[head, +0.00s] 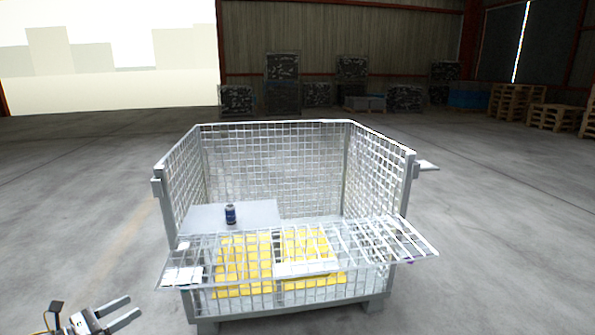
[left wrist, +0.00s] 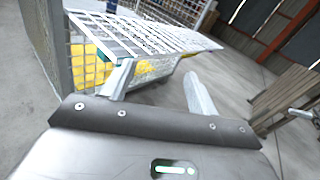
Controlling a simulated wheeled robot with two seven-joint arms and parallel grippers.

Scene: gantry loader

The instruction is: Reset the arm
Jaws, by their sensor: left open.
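My left gripper (head: 118,312) is at the lower left of the head view, outside the wire mesh cage (head: 270,140) and left of its front. Its two fingers are spread apart with nothing between them. In the left wrist view the open fingers (left wrist: 155,88) point toward the cage's folded front panel (left wrist: 150,35). My right gripper is not in view.
The cage's front flap (head: 300,255) is folded outward. A dark blue can (head: 230,214) stands on a grey board (head: 262,212) inside. Yellow items (head: 245,262) lie low in the cage. Pallets (head: 550,115) stand far right. The floor around is clear.

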